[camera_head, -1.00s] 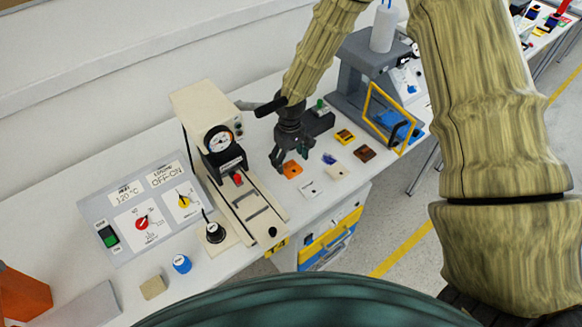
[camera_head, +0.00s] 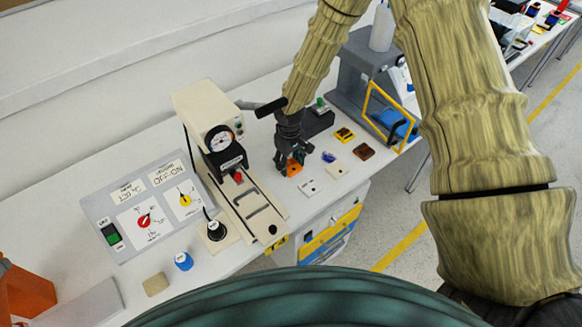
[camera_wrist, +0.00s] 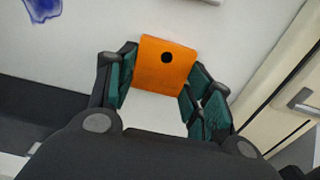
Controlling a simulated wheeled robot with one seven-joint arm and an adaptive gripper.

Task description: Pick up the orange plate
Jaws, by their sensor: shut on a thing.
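The orange plate (camera_wrist: 163,68) is a small flat square with a dark round hole, between my gripper's fingers in the wrist view. In the head view the orange plate (camera_head: 294,168) lies at the white table's surface, partly covered by the fingers. My gripper (camera_head: 288,165) points down over it. In the wrist view my gripper (camera_wrist: 162,85) has a green-padded finger on each side of the plate, closed on its edges. Whether the plate is off the table cannot be told.
A cream press with a dial (camera_head: 221,140) stands just left of my gripper. A white plate (camera_head: 309,187), a beige plate (camera_head: 337,170), a blue piece (camera_head: 328,156), a brown plate (camera_head: 363,152) and a yellow plate (camera_head: 345,134) lie nearby. A grey machine (camera_head: 372,70) stands behind right.

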